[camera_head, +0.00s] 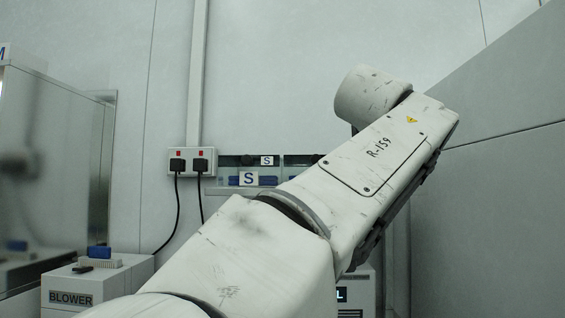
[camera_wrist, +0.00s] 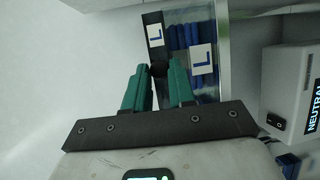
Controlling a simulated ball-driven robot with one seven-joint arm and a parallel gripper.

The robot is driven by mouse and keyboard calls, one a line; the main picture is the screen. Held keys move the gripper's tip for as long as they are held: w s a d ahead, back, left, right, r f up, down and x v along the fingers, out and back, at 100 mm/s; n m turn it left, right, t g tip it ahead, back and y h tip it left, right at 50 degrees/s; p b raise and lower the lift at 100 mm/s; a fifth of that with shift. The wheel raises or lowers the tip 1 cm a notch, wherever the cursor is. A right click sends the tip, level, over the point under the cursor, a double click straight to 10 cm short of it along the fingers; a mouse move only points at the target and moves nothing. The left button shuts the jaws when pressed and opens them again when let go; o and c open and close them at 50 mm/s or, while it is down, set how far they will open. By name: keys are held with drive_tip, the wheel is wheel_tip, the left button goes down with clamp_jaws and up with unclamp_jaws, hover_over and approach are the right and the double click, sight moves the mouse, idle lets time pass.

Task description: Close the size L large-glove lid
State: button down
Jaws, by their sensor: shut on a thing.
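In the wrist view, the size L lid (camera_wrist: 153,30) is a dark strip with a white L label. It lies along the left side of the L glove box (camera_wrist: 223,30), where blue gloves (camera_wrist: 178,40) show beside a larger L label (camera_wrist: 201,60). My gripper (camera_wrist: 158,75) has green fingers, with the tips at the lid's near end. They are shut on a small dark knob there, mostly hidden between them. I cannot tell how far the lid stands open. In the head view my arm hides the gripper and the L box.
In the head view, an S-labelled glove box (camera_head: 248,179) hangs on the wall beside a socket plate (camera_head: 192,162) with two cables. A blower unit (camera_head: 98,285) stands lower left. A white unit marked NEUTRAL (camera_wrist: 290,85) is close on the wrist view's right.

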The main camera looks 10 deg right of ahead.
wheel_tip(320, 180, down, 2)
drive_tip(key=shift+f+b, duration=0.2)
drive_tip(key=shift+b, duration=1.05)
drive_tip(key=c, duration=0.9)
unclamp_jaws()
drive_tip(key=shift+c, duration=0.2)
